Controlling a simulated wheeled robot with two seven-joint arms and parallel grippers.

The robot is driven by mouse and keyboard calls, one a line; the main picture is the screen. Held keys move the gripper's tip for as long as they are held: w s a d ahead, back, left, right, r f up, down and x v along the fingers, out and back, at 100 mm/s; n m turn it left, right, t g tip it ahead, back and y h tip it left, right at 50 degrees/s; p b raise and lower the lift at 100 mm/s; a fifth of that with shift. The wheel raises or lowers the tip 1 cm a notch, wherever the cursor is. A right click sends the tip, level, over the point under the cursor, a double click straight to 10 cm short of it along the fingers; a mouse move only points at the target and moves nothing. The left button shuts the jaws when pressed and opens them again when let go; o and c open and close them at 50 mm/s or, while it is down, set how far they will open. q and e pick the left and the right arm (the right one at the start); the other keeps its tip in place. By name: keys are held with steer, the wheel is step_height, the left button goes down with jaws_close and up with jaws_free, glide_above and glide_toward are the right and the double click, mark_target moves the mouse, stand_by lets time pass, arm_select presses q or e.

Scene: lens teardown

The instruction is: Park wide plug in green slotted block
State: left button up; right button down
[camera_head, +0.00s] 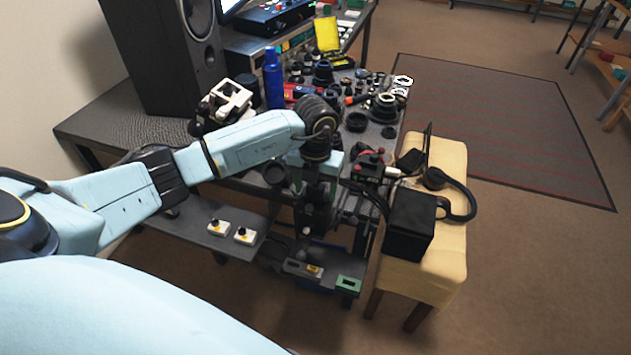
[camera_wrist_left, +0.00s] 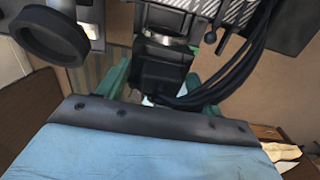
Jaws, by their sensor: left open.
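The green slotted block (camera_head: 348,283) sits low on the front shelf, at the right end of a row, with a pale opening in its top. My left arm comes in from the left and bends down. Its dark left gripper (camera_head: 305,228) hangs above and to the left of the green block, apart from it, and is open. I cannot pick out the wide plug with certainty. A grey block (camera_head: 295,267) with a yellow piece (camera_head: 314,268) lies just left of the green block. The left wrist view is crowded with dark parts and cables, and the fingertips are unclear there.
A yellow bench (camera_head: 450,165) with a black box (camera_head: 409,225) and headphones (camera_head: 459,205) is at the right. The upper table is crowded with lens parts.

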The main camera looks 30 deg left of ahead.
arm_select(q)
steer(key=shift+c, duration=0.4)
steer(key=c, duration=1.1)
steer(key=shift+r+p, duration=0.75)
steer(key=shift+r, duration=0.2)
steer(key=shift+r+p, duration=1.75)
steer(key=shift+r, duration=0.4)
